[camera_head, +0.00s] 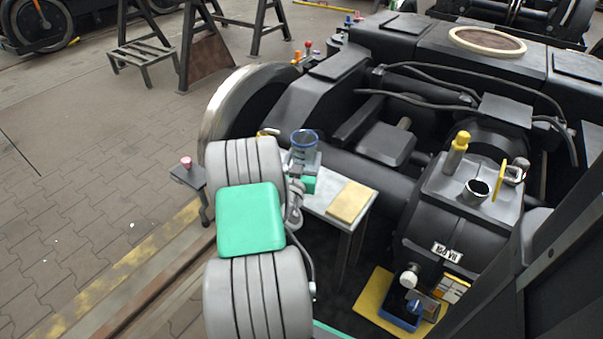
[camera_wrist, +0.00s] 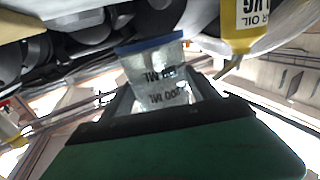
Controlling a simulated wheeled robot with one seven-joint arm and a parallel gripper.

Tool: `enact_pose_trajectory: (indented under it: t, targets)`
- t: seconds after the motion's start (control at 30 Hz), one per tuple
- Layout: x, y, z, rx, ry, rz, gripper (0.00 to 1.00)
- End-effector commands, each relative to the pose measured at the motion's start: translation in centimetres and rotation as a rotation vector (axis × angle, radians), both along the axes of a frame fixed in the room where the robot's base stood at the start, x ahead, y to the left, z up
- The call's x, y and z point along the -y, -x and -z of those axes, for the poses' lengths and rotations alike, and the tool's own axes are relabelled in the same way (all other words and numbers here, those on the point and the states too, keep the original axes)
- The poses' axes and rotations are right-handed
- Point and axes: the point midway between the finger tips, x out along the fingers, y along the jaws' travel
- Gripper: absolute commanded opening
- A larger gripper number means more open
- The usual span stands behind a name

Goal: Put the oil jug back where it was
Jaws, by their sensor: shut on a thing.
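The oil jug (camera_head: 304,142) is a clear measuring jug with a blue rim. My gripper (camera_head: 304,166) is shut on it, at the end of my grey and green arm. In the wrist view the jug (camera_wrist: 160,72) sits between the fingers, with dark volume print on its wall. In the head view it appears upright over the far left end of a small pale table (camera_head: 325,201). I cannot tell whether it touches anything below. My arm hides part of the table.
A tan pad (camera_head: 349,202) lies on the table. A yellow oil bottle (camera_wrist: 245,25) is close to the jug in the wrist view. The large wheel (camera_head: 240,100) is behind my arm. Open floor lies left.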

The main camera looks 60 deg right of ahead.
Motion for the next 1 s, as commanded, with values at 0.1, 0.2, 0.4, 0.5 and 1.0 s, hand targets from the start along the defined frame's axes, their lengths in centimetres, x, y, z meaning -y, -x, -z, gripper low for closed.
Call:
enact_pose_trajectory:
  t: [0.1, 0.2, 0.4, 0.5, 1.0]
  targets:
    - [1.3, -1.1, 2.2, 0.002, 0.003, -0.001, 0.21]
    - [1.8, -1.6, 2.8, 0.002, 0.003, -0.001, 0.21]
    - [2.0, -1.8, 6.3, 0.000, 0.002, -0.001, 0.21]
    - [2.1, -1.8, 6.2, 0.002, 0.004, 0.000, 0.21]
    - [2.0, -1.8, 6.4, 0.001, 0.002, 0.000, 0.85]
